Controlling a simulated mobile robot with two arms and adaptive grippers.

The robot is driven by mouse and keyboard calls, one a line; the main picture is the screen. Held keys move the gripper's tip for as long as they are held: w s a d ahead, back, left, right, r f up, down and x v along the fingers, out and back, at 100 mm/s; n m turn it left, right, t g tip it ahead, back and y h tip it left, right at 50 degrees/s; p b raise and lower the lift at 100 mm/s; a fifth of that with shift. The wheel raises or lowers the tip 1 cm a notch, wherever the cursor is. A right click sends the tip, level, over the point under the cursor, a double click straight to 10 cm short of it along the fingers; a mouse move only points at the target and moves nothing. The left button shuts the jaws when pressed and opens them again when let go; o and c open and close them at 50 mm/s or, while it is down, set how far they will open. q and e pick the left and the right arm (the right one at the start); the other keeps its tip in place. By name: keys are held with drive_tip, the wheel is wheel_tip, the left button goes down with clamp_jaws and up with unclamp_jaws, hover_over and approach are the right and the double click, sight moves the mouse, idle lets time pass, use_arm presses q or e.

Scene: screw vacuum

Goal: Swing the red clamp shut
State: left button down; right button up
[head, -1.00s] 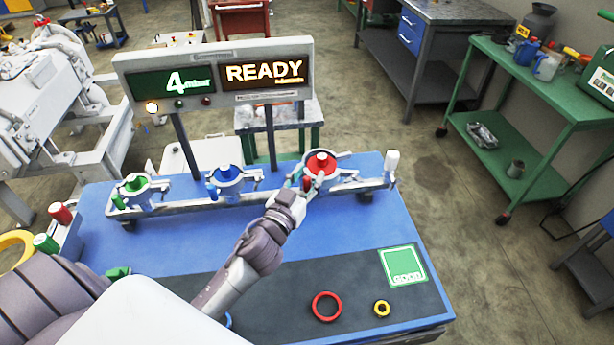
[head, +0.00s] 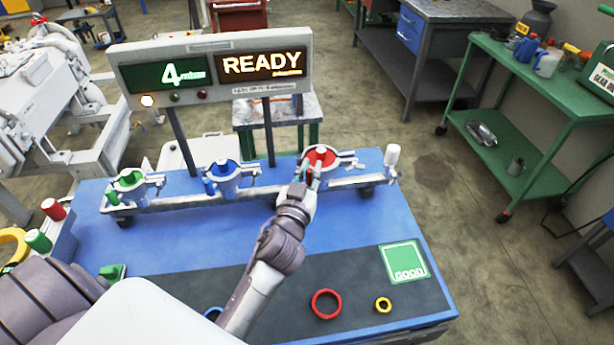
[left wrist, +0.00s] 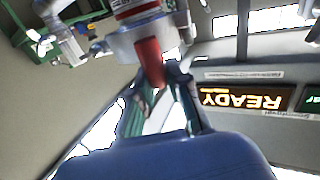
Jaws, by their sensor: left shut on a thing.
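The red clamp (head: 321,155) is the rightmost of the three clamps on the rail of the blue table. It has a red centre in a grey ring. My left gripper (head: 307,180) is at its near left side, with its fingers around the clamp's red handle. In the left wrist view the red handle (left wrist: 150,62) hangs below a grey metal body, and the gripper's fingers (left wrist: 160,98) close around its end. The fingers partly hide the handle in the head view. My right gripper is not in view.
The blue clamp (head: 222,172) and green clamp (head: 131,180) stand left on the same rail. The sign (head: 215,72) behind reads "4" and "READY".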

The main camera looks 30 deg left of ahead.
use_arm(q)
drive_tip(key=shift+w+d+n+y+b, duration=0.15)
drive_tip(key=shift+n+y+b, duration=0.2)
drive_tip(key=shift+y, duration=0.25)
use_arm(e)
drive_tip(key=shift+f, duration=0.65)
use_arm(q)
drive_tip(key=c, duration=1.1)
unclamp_jaws()
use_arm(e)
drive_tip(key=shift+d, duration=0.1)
use_arm(q)
wheel_tip(320, 180, up, 10)
